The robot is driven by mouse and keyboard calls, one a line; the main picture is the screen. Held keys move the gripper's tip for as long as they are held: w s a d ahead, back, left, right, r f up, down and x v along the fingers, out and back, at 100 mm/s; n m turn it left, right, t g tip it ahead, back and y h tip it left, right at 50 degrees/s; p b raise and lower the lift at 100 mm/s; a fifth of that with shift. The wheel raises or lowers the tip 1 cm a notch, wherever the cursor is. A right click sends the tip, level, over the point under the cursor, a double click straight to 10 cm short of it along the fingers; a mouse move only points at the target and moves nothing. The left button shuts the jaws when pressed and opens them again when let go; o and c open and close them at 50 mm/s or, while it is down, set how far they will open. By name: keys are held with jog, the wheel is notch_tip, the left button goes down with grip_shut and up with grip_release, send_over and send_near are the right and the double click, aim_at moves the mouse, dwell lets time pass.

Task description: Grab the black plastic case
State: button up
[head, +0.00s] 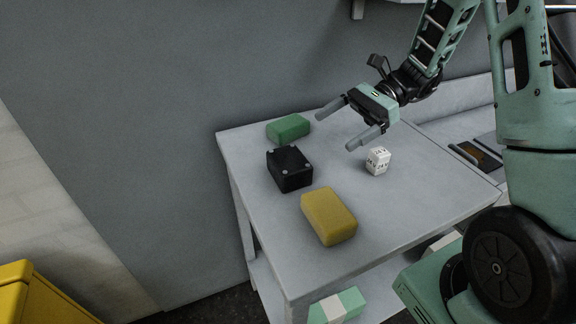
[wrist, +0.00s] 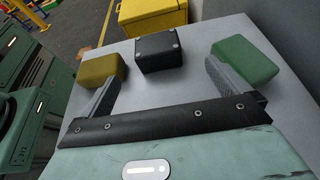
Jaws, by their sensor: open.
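The black plastic case (head: 289,169) sits on the grey table, between a green block and a yellow block. It is a small box with light screw heads at its top corners. In the wrist view the case (wrist: 158,52) lies ahead of my gripper, between the lines of its two fingers. My gripper (head: 340,124) is open and empty above the table, to the right of the case and apart from it. In the wrist view my gripper's fingers (wrist: 160,86) are spread wide.
The table (head: 240,150) also bears the green block (head: 289,128), the yellow block (head: 328,217) and a white cube with dark marks (head: 377,161). A grey wall (head: 130,90) stands behind the table. A yellow box (head: 40,295) stands on the floor at lower left.

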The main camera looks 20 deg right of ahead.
aim_at(297, 154)
jog(key=x, duration=0.8)
jog(key=shift+a+f, duration=0.15)
jog(key=shift+a, duration=0.1)
jog(key=shift+s+p+x, duration=0.15)
jog(key=shift+p+x, duration=0.05)
jog(key=shift+x, duration=1.15)
jog(key=shift+s+p+x, duration=0.15)
jog(key=shift+p+x, duration=0.05)
jog(key=shift+x, duration=1.15)
jog(key=shift+f, duration=0.1)
jog(key=c, duration=1)
